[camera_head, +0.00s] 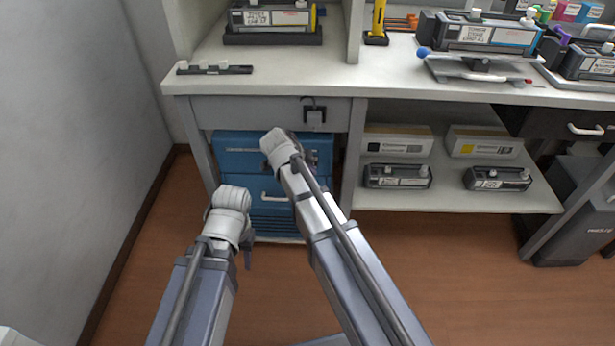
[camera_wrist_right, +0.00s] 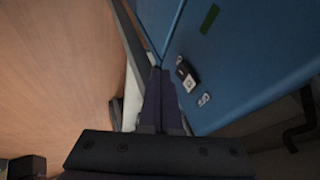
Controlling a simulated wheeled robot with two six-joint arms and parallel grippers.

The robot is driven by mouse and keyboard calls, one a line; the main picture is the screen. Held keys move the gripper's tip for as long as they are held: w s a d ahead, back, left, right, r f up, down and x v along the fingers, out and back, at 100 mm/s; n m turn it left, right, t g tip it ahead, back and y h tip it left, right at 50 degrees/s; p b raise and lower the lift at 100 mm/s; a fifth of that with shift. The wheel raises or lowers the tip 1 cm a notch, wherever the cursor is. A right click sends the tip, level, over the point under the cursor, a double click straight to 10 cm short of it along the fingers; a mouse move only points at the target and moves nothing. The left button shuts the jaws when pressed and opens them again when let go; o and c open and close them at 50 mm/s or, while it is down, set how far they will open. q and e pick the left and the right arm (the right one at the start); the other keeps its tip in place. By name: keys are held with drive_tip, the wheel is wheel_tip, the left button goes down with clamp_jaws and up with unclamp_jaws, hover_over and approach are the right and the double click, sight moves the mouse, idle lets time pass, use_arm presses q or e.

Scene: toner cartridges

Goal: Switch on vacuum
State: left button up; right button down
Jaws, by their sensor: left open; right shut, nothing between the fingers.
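The vacuum is a blue box unit (camera_head: 240,142) under the left part of the bench, partly hidden by my arms; its blue front also fills the upper right of the right wrist view (camera_wrist_right: 245,65). On that front is a small black switch (camera_wrist_right: 187,74) with white marked labels beside it. My right gripper (camera_wrist_right: 160,78) is shut and empty, its fingertips left of the switch and apart from it in the picture.
The bench top (camera_head: 345,78) overhangs the unit, with a black hook-like bracket (camera_head: 314,114) on its front edge. A shelf (camera_head: 450,200) at the right holds boxes and cartridges. A grey wall (camera_head: 70,130) stands at the left. Open wooden floor lies in front.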

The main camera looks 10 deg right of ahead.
drive_tip(key=shift+w+d, duration=0.25)
drive_tip(key=shift+w, duration=0.6)
drive_tip(key=shift+w+d+f, duration=0.1)
drive_tip(key=shift+w+f, duration=0.1)
drive_tip(key=shift+r, duration=0.1)
drive_tip(key=shift+w+r+p, duration=0.1)
drive_tip(key=shift+r+p, duration=0.55)
drive_tip(key=shift+r, duration=0.15)
